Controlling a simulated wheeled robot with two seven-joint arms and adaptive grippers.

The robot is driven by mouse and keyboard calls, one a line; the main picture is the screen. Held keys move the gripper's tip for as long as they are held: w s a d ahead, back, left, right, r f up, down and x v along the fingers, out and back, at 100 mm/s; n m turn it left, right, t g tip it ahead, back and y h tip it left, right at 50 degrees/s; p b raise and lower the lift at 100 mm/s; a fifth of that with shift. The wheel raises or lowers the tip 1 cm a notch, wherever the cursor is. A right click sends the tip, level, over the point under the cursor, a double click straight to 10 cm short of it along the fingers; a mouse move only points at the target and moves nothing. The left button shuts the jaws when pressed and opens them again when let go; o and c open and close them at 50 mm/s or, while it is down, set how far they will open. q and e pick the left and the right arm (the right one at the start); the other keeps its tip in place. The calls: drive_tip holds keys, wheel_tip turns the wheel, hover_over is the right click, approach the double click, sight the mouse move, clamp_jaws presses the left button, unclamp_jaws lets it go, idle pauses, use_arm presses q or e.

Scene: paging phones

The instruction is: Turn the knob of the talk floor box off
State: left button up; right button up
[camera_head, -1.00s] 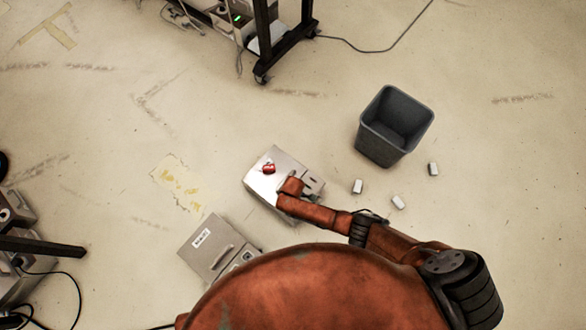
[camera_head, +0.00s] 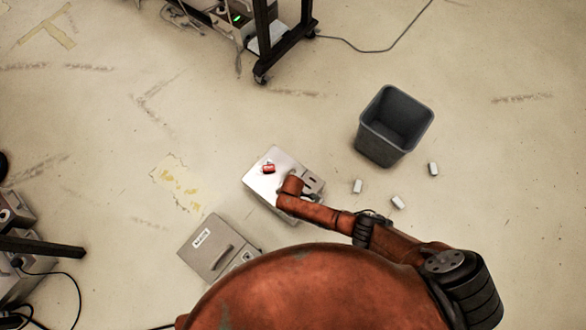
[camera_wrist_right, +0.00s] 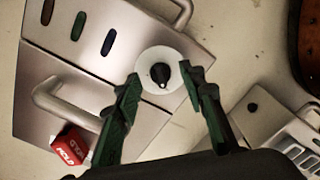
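A silver metal floor box (camera_head: 258,185) lies on the floor under my right arm; its lettering is too small to read in the head view. In the right wrist view, a black knob (camera_wrist_right: 161,74) sits on a round white dial (camera_wrist_right: 146,61) on a metal box (camera_wrist_right: 110,75). My right gripper (camera_wrist_right: 162,78) is open, its two green fingers on either side of the knob with gaps visible. I cannot tell how deep the fingertips reach. In the head view my own wrist hides the knob and fingers. My left gripper is out of view.
A red block reading HOLD (camera_wrist_right: 68,147) sits beside a handle (camera_wrist_right: 55,100). A second grey box (camera_head: 215,250) with a white label stands nearby. A dark bin (camera_head: 375,143) and small white blocks (camera_head: 398,202) lie right. Floor to the left is mostly clear.

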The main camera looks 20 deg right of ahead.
wheel_tip(320, 180, up, 11)
drive_tip(key=shift+f, duration=0.15)
drive_tip(key=shift+s, duration=0.1)
idle(0.7)
